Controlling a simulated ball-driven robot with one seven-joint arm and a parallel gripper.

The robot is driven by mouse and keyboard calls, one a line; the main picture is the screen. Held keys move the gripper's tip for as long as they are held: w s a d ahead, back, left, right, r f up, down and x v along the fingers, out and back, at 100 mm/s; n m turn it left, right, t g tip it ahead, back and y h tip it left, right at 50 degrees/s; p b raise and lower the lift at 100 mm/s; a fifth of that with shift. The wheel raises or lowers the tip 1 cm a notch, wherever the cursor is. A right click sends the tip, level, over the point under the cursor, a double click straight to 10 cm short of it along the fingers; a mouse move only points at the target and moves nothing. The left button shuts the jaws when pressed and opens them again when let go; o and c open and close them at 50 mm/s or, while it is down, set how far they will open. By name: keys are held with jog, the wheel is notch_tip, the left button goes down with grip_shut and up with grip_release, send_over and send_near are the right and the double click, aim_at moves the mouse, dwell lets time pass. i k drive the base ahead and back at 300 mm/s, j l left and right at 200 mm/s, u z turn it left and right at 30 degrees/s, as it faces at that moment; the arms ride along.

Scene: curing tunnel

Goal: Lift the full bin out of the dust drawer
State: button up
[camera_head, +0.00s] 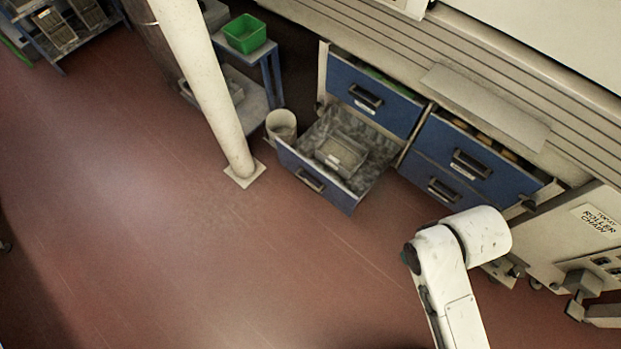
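The dust drawer (293,165) is a blue-fronted lower drawer, pulled out from the cabinet under the long beige machine. Its inside is grey and dusty. A grey bin (326,157) sits inside it, near the middle, and looks filled with grey-beige material. My white arm comes up from the bottom right of the picture, well apart from the drawer. My gripper cannot be made out for certain; a small dark part shows at the right, beyond the arm's bend.
A pale post (205,90) stands on the floor left of the drawer. A whitish round container (281,124) is beside the drawer's left side. A green bin (245,34) rests on a blue-framed stand. The red floor (200,260) in front is clear.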

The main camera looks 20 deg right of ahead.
aim_at(338, 151)
jog(key=i+l+u, duration=0.35)
jog(key=i+l, duration=0.15)
jog(key=i, duration=0.15)
jog(key=i+l+u, duration=0.4)
jog(key=i+l, duration=0.15)
jog(key=l, duration=0.1)
